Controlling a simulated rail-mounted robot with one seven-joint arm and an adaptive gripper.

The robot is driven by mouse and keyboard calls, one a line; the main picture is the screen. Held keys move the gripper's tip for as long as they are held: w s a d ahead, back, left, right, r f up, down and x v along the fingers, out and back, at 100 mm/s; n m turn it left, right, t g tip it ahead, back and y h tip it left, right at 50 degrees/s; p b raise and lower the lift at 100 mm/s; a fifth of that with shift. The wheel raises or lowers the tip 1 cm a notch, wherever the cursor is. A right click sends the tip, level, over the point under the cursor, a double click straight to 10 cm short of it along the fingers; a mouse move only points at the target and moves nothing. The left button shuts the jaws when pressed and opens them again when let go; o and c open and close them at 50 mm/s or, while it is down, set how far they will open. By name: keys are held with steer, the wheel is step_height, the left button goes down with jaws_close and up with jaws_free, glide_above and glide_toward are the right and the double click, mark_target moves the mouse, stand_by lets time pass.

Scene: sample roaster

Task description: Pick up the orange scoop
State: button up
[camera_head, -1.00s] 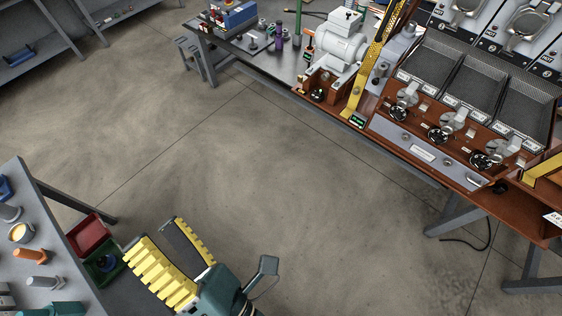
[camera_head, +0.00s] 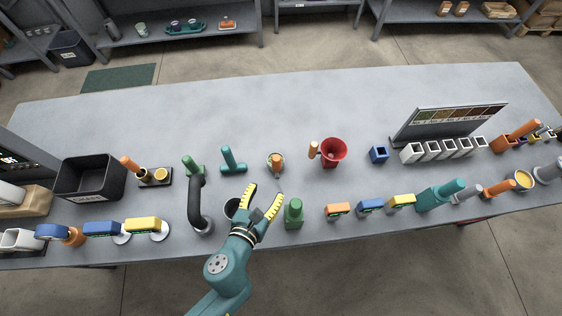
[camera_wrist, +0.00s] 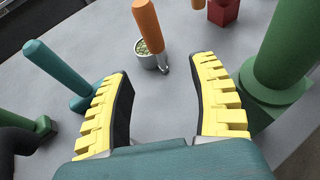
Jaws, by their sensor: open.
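An upright orange handle with a metal lower end, which looks like the orange scoop (camera_head: 277,160), stands at the middle of the table. In the wrist view the orange scoop (camera_wrist: 147,26) is beyond the fingertips, roughly between them in the picture. A small metal cup of greenish beans (camera_wrist: 147,55) is right at its lower end; I cannot tell whether they are joined. My gripper (camera_head: 265,192) is open and empty, with yellow ribbed fingers apart on the near side of the scoop, not touching it.
A teal-handled tool (camera_head: 232,160) stands left of the scoop and a red funnel (camera_head: 332,152) to its right. A green-handled piece (camera_head: 294,213) is close to my right finger. A dark bent pipe (camera_head: 197,205) stands left. The table's (camera_head: 290,105) far strip is clear.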

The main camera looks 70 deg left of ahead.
mark_target(275, 171)
steer(key=x, duration=0.5)
steer(key=shift+w+a+f, duration=0.1)
steer(key=shift+a+f, duration=0.05)
steer(key=shift+a, duration=0.05)
steer(key=b+x, duration=0.1)
steer(key=x, duration=0.5)
steer(key=shift+s+a+b, duration=0.15)
steer(key=shift+s+b, duration=0.1)
steer(key=shift+b, duration=0.1)
jaws_close()
